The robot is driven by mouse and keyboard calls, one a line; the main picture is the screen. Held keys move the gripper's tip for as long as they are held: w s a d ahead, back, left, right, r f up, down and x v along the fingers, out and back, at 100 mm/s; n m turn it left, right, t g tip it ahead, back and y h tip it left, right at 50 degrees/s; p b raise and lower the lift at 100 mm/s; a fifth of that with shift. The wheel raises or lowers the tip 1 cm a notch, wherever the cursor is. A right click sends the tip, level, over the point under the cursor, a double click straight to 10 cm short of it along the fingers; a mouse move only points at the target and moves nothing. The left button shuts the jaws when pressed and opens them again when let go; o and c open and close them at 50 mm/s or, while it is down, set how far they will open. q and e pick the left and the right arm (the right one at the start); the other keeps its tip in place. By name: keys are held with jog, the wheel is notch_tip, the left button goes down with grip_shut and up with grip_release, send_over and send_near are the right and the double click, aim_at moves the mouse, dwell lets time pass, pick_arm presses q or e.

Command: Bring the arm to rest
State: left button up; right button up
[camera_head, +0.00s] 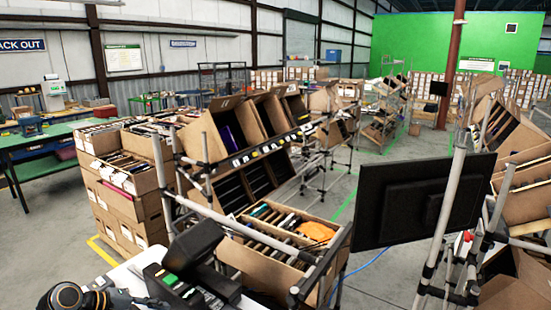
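Neither of my grippers is visible in the head view. A black rounded part with an orange ring shows at the bottom left edge and looks like a link of my own arm. No fingers can be made out on it. Tilted cartons (222,137) with items inside stand on a tube rack in the middle. An open carton (262,268) full of flat items and an orange packet (316,231) sits low in front.
A black device with coloured keys (180,285) stands on a white surface at the bottom. A black monitor back (415,200) hangs on a pole at right. More cartons (525,205) line the right edge. A green table (60,138) is at left.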

pick_arm(q)
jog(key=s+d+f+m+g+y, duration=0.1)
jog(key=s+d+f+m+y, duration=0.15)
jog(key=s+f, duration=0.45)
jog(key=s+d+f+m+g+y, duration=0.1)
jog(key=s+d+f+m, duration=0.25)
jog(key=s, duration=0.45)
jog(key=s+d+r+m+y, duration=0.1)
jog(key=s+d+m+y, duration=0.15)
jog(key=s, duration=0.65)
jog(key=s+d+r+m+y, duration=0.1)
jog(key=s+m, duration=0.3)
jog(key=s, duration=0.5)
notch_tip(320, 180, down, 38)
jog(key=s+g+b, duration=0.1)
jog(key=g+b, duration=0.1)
jog(key=b, duration=1)
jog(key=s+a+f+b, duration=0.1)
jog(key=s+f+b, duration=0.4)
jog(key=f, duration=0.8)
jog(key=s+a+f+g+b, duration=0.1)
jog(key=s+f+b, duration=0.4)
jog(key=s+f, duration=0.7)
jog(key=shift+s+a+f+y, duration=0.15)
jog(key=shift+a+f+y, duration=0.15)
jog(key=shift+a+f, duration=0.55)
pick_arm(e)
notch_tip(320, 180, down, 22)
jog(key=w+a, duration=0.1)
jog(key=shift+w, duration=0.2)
